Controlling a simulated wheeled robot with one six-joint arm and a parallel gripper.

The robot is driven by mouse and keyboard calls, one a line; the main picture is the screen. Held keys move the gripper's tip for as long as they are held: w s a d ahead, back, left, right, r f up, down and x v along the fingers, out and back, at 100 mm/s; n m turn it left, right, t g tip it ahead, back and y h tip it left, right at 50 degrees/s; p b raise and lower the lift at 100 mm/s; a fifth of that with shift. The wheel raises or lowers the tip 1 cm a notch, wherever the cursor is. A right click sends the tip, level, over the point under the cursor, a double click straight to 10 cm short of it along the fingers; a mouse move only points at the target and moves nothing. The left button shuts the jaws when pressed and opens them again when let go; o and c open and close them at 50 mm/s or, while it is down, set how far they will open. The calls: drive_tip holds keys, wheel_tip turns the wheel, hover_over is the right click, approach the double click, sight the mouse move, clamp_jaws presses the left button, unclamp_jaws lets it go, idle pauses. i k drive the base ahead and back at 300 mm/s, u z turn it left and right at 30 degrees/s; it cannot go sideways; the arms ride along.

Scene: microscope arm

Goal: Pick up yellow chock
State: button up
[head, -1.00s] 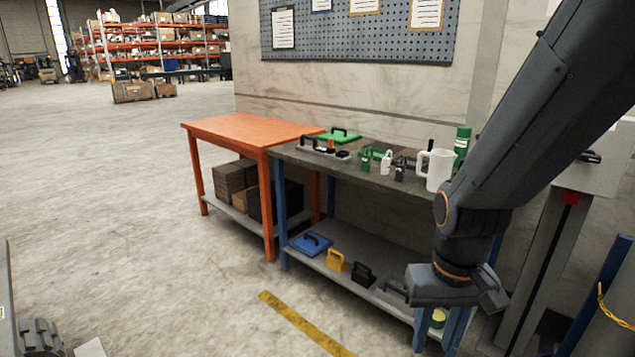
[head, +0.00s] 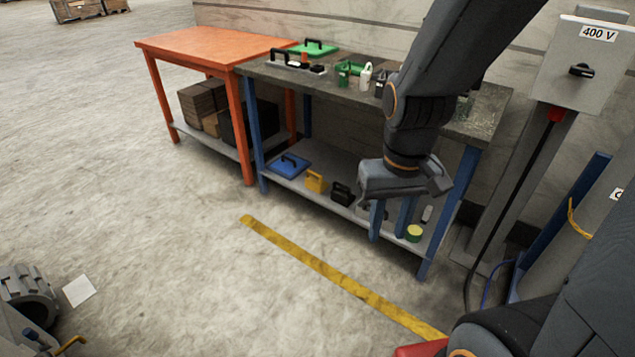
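The yellow chock (head: 314,182) stands on the lower shelf (head: 290,186) of the grey-topped bench, toward its front edge. It sits between a blue plate with a black handle (head: 290,166) on its left and a black chock-like block (head: 341,193) on its right. The gripper hides part of the shelf's right side.
A green-and-yellow round item (head: 414,233) is on the shelf's right end. Blue bench legs (head: 256,137) frame the shelf. Tools and a green lid (head: 313,48) are on the benchtop. An orange table (head: 205,48) adjoins left. The floor in front, with a yellow stripe (head: 330,276), is clear.

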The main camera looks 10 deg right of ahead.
sight(316, 185)
drive_tip(key=u, duration=0.65)
drive_tip(key=i, duration=1.55)
drive_tip(key=z, duration=0.4)
